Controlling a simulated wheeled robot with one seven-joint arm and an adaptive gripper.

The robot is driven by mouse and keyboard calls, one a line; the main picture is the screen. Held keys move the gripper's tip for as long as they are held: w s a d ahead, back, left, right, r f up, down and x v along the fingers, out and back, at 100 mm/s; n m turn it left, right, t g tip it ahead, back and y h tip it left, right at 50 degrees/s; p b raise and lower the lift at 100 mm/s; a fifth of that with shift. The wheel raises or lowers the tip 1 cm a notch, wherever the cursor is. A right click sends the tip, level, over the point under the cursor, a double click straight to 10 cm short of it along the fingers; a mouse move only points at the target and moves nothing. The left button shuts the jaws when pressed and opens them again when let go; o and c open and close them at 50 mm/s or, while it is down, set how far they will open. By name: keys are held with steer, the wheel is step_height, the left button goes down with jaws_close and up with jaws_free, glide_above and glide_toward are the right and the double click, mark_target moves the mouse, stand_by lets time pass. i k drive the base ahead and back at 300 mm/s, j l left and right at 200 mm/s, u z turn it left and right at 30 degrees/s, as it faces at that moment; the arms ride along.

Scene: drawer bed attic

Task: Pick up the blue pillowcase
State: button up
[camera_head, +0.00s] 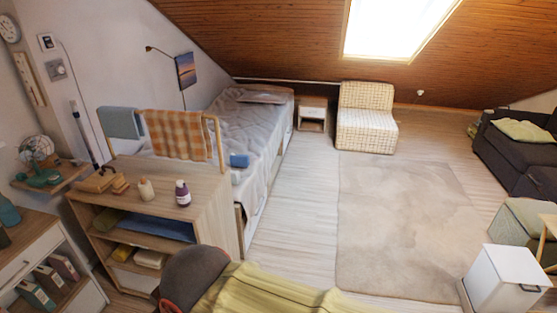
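Several blue cloth-like things show, and I cannot tell for sure which is the pillowcase. A small blue folded item (239,160) lies on the near right edge of the bed (235,125). A flat, darker blue cloth (158,228) lies on a shelf inside the wooden cabinet (212,212), partly shaded by its top. A grey-blue towel (120,122) hangs on the rack at the left, beside an orange checked cloth (180,134). My gripper is not in view, and nothing shows it touching any of these.
Bottles (183,193) and wooden pieces stand on the cabinet top. A yellow cover (265,290) and a grey rounded shape (195,268) fill the near foreground. A white bin (497,278) stands right. The floor and rug (400,225) between bed and sofa are clear.

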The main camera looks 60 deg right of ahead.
mark_target(236, 160)
steer(key=z, duration=1.65)
steer(key=i+l, duration=0.15)
steer(key=i, duration=0.35)
steer(key=i+l+u, duration=0.1)
steer(key=i, duration=0.4)
steer(key=i+l, duration=0.25)
steer(key=i, duration=0.2)
steer(key=i+l, duration=0.2)
steer(key=i, duration=0.3)
steer(key=i+l+u, duration=0.1)
steer(key=i, duration=0.4)
steer(key=i+l, duration=0.3)
steer(key=i, duration=0.15)
steer(key=i+l+u, duration=0.1)
steer(key=i+l, duration=0.15)
steer(key=i, duration=0.25)
